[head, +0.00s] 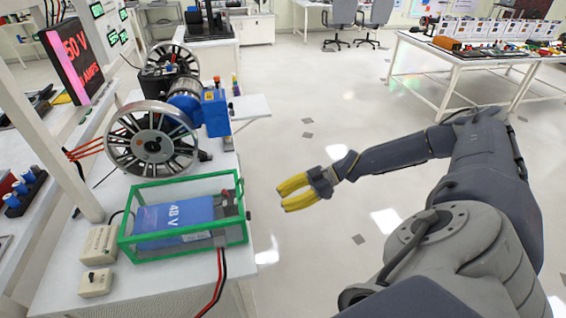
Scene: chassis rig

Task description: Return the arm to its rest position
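My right arm (400,155) comes in from the lower right and reaches left across the picture. Its gripper (283,197) has two yellow fingers pointing left, with a gap between them and nothing held. It is in the air over the floor, to the right of the workbench (75,275) and apart from it. My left arm and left gripper are not in view.
On the workbench, a blue 48 V battery (172,217) sits in a green frame (140,256). Behind it stands a wheeled chassis rig (150,138) with a blue motor unit (215,112). A white table (440,62) stands at the back right. Open floor (330,240) lies between.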

